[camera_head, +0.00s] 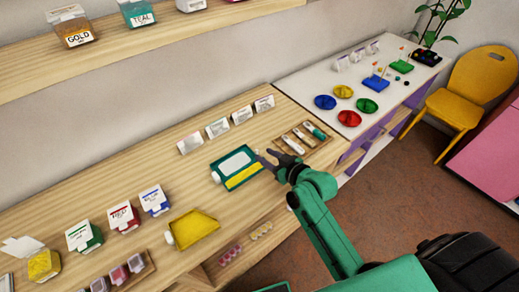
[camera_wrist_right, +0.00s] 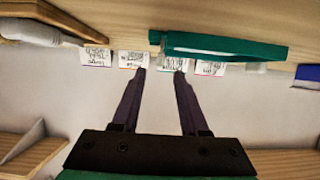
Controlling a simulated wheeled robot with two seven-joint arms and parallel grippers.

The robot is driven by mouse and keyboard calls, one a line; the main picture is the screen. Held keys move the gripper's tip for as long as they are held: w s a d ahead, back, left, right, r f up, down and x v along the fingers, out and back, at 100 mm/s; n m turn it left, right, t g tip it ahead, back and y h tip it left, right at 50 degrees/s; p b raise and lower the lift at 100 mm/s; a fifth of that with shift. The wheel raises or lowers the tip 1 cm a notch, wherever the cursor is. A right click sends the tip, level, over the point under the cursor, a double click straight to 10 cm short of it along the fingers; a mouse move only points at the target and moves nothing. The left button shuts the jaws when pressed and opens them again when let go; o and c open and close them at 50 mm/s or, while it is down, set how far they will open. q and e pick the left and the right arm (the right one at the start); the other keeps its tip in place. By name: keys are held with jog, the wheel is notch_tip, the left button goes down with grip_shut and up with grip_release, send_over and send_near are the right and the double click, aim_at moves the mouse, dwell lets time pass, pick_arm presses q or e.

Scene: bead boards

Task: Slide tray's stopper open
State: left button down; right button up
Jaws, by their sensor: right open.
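A teal tray (camera_head: 226,180) with a white panel and a yellow strip lies on the wooden table in the head view. A small white piece (camera_head: 215,177), possibly its stopper, sits at its left end. My right gripper (camera_head: 266,157) is just right of the tray, with its fingertips near the tray's right end; contact cannot be told. In the wrist view the right gripper (camera_wrist_right: 160,72) is open with nothing between its fingers, and a teal edge, likely the tray (camera_wrist_right: 225,48), shows above the right finger. My left gripper is out of view.
A yellow scoop-like tray (camera_head: 195,228) lies in front. White cards (camera_head: 217,127) line the back. Colored boxes (camera_head: 123,216) stand at left. Bare table lies left of the teal tray.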

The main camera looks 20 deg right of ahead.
aim_at(258, 151)
jog(key=x, duration=0.4)
jog(key=shift+w, duration=0.1)
jog(key=shift+c, duration=0.3)
grip_shut()
